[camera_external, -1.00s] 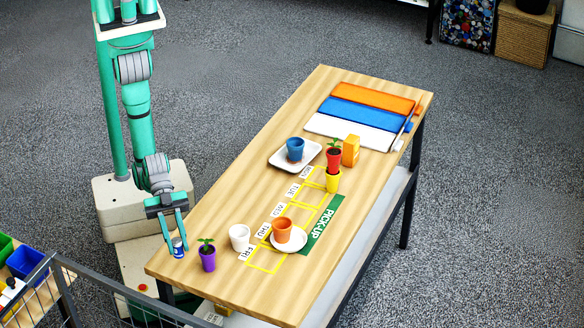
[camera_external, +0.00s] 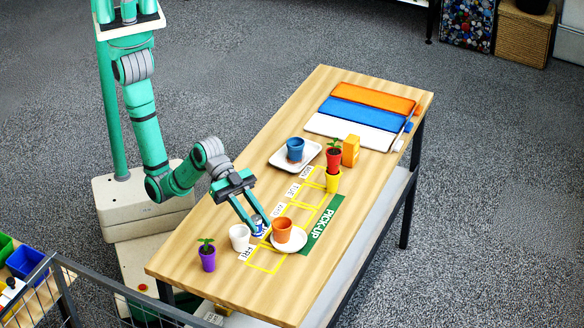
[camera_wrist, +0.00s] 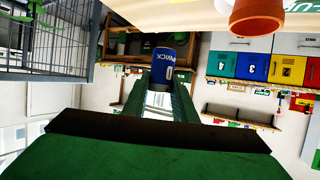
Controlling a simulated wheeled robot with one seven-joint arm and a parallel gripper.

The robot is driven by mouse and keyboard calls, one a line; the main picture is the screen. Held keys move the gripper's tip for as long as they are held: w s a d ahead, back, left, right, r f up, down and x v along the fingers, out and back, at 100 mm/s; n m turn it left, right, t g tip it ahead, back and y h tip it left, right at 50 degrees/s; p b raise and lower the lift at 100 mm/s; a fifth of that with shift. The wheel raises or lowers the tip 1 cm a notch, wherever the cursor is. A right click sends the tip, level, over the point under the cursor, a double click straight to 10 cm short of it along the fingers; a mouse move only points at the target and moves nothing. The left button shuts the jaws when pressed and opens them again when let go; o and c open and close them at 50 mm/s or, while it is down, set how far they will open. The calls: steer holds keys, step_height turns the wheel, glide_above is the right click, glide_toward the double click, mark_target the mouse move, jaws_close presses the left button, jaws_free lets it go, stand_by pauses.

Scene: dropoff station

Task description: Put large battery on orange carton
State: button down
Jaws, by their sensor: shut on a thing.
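My gripper (camera_external: 258,229) is shut on the large battery (camera_external: 258,224), a small blue and white cylinder. It holds the battery low over the table between the white cup and the orange pot; whether the battery touches the table is hard to tell. In the wrist view the battery (camera_wrist: 163,66) shows its blue side with white letters between the fingers (camera_wrist: 163,88). The orange carton (camera_external: 351,151) is a small upright box near the table's far right side, behind the red pot and well away from my gripper. Its top is bare.
A white cup (camera_external: 239,238) is just left of my gripper, and an orange pot (camera_external: 282,231) on a saucer (camera_external: 301,243) just right. A red pot (camera_external: 333,160) with a plant and a yellow pot (camera_external: 333,182) stand before the carton. A tray (camera_external: 312,152) holds a blue pot (camera_external: 295,149).

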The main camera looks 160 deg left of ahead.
steer(key=s+a+r+n+g+y, duration=0.1)
steer(key=s+a+r+n+y, duration=0.15)
steer(key=s+a, duration=0.65)
steer(key=s+a+r+n+g+y, duration=0.15)
steer(key=s+a+r, duration=0.25)
steer(key=s+a, duration=0.55)
steer(key=s+a+r+n+g+y, duration=0.1)
steer(key=s+a+r+n+y, duration=0.15)
steer(key=s+a, duration=0.55)
steer(key=s+a+r+n+g+y, duration=0.1)
steer(key=s+a+r+g, duration=0.2)
steer(key=s, duration=1)
steer(key=t, duration=0.1)
glide_above(351, 139)
step_height(351, 139, down, 9)
steer(key=shift+s+d+f, duration=0.1)
steer(key=shift+s+d, duration=0.05)
steer(key=f, duration=0.3)
steer(key=shift+a+f, duration=0.3)
steer(key=shift+f, duration=0.2)
